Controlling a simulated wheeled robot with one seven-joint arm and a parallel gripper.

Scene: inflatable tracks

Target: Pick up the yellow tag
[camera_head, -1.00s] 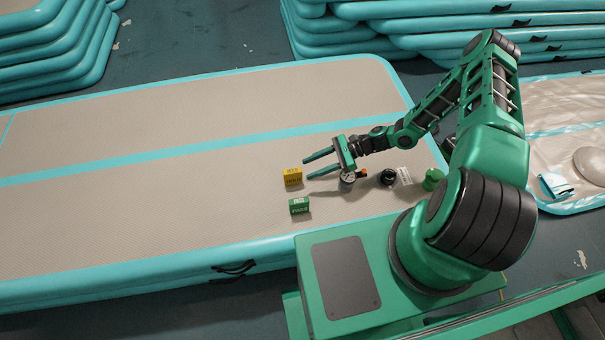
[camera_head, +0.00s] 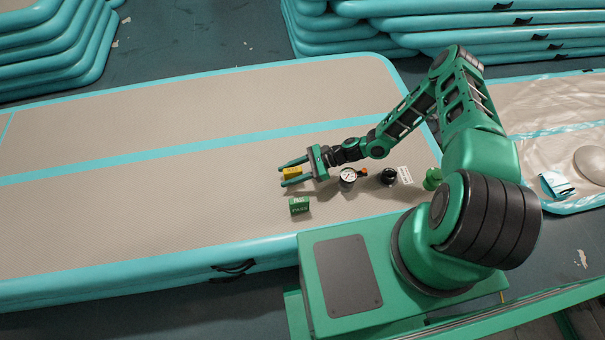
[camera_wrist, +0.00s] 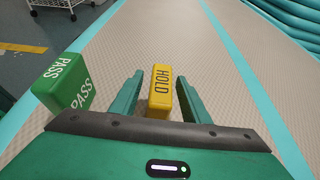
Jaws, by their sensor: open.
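The yellow tag (camera_head: 292,173) is a small block on the beige inflatable track (camera_head: 190,215). In the wrist view the yellow tag (camera_wrist: 160,88) reads "HOLD" and stands between the two fingers. My gripper (camera_head: 286,175) is open, one finger on each side of the tag. The lower part of the tag is hidden behind my gripper's body in the wrist view.
A green "PASS" block (camera_head: 299,205) sits nearby; it also shows in the wrist view (camera_wrist: 66,84), left of the fingers. A pressure gauge (camera_head: 347,176), a black round object (camera_head: 388,177) and a green object (camera_head: 432,179) stand behind my gripper. The track's left side is clear.

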